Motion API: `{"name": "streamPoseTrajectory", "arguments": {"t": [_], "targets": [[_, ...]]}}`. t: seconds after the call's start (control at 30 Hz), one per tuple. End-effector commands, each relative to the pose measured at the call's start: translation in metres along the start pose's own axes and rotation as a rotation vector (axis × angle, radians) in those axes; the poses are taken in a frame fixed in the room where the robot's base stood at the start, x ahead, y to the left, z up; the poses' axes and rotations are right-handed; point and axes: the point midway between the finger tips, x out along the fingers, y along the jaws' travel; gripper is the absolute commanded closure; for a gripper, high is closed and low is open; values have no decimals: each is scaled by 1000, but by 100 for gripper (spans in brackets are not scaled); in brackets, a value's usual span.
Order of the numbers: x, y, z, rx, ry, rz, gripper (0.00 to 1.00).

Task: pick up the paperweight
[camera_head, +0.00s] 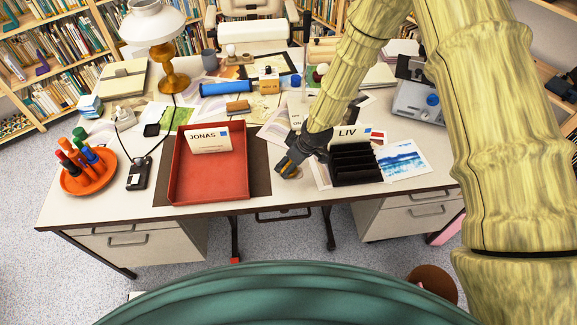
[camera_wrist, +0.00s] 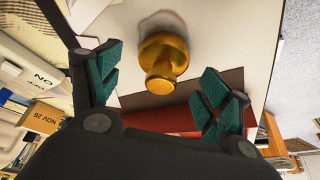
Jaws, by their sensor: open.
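The paperweight looks like the brass knobbed piece (camera_wrist: 163,60) in the wrist view, with a round base and a narrower knob, on the pale desk top. My gripper (camera_wrist: 160,84) is open, with one green-padded finger on each side of the brass piece in the picture. I see no contact between the fingers and it. In the head view my gripper (camera_head: 287,168) hangs low over the front of the desk, between the red tray (camera_head: 207,187) and the black sorter (camera_head: 355,165). The brass piece is mostly or wholly hidden there by my gripper.
The LIV card (camera_head: 347,133) stands behind the sorter, right beside my gripper. The JONAS card (camera_head: 209,138) stands in the red tray. An orange dish with markers (camera_head: 88,180), a stapler-like black device (camera_head: 138,174) and a brass lamp (camera_head: 172,78) are further left.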

Motion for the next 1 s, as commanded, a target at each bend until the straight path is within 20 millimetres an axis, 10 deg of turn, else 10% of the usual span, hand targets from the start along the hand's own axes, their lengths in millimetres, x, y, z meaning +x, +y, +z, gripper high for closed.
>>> {"name": "streamPoseTrajectory", "arguments": {"t": [0.63, 1.0], "targets": [[29, -1, 1, 0, 1, 1, 22], [28, -1, 0, -1, 1, 1, 82]]}}
